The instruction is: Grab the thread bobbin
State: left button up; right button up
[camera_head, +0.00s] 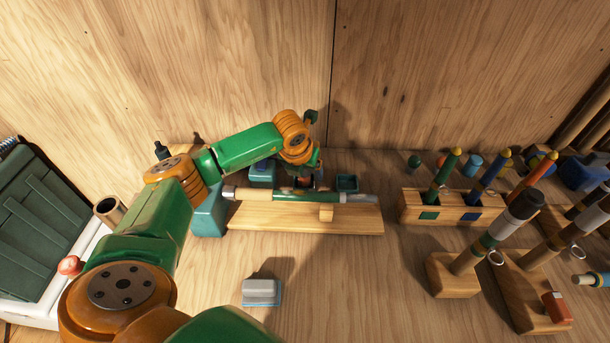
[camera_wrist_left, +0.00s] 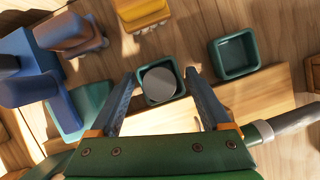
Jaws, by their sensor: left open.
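My left gripper (camera_wrist_left: 160,76) is open, its two dark fingers apart and pointing down. In the head view the left gripper (camera_head: 310,162) is above the back edge of a wooden rod stand, its fingers mostly hidden. My right gripper is not in view.
A green rod lies on the wooden stand (camera_head: 270,222) in front of the cups. An empty teal cup (camera_wrist_left: 235,55) is to the right. Blue blocks (camera_wrist_left: 30,75) stand close on the left. A wooden rack (camera_head: 455,209) holds floats at right. A grey block (camera_head: 261,290) lies in front.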

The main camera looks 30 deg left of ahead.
pick_arm(q)
jog(key=shift+s+r, duration=0.1)
jog(key=shift+s, duration=0.05)
jog(key=c, duration=0.8)
grip_shut()
